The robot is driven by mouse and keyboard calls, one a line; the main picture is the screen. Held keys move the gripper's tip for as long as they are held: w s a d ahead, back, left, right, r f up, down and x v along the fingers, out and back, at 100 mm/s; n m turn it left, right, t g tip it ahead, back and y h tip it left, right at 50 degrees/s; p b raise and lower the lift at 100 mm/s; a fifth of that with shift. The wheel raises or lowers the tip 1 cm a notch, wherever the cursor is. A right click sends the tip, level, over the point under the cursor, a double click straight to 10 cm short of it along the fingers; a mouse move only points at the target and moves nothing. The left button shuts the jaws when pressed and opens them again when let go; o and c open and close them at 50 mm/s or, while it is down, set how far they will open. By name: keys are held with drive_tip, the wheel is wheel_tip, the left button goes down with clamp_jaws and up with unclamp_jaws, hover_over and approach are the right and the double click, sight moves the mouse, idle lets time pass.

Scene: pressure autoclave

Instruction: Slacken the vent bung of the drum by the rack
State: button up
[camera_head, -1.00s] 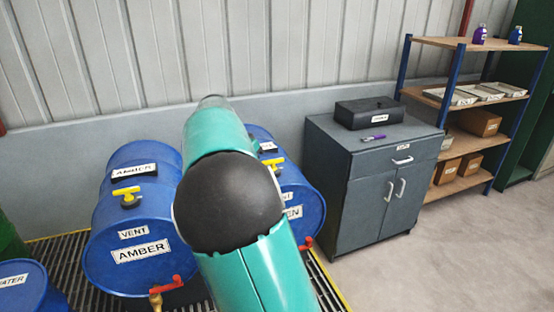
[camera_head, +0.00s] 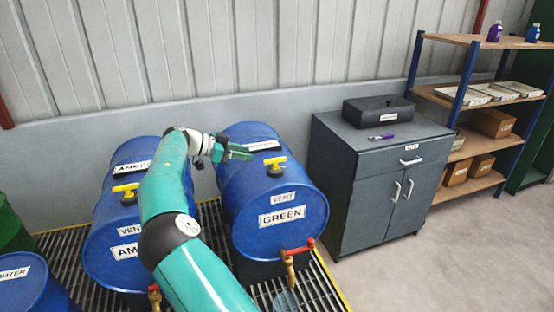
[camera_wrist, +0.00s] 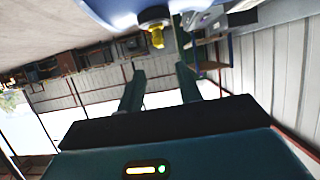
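The blue drum labelled GREEN (camera_head: 255,237) lies on its side, the nearer of the drums to the shelf rack (camera_head: 470,95). Its yellow T-handled vent bung (camera_head: 275,162) sits on top above a VENT label. My gripper (camera_head: 240,152) is over the drum's upper left, left of the bung and apart from it. In the wrist view my gripper (camera_wrist: 160,72) shows its two fingers apart with nothing between them. The yellow bung (camera_wrist: 156,36) shows beyond the fingertips, under the drum's pale blue curve (camera_wrist: 115,12). The wrist picture looks upside down.
The AMBER drum (camera_head: 104,225), with its own yellow bung (camera_head: 125,189), lies to the left, partly behind my arm. A red-handled tap (camera_head: 297,250) juts from the GREEN drum's front. A grey cabinet (camera_head: 345,180) with a black box (camera_head: 378,110) stands right. The floor at lower right is clear.

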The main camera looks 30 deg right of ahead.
sight(275, 159)
drive_tip(key=x, duration=1.1)
drive_tip(key=shift+s+d+f, duration=0.15)
drive_tip(key=shift+d+f, duration=0.1)
drive_tip(key=shift+d, duration=0.05)
drive_tip(key=shift+c, duration=0.4)
clamp_jaws()
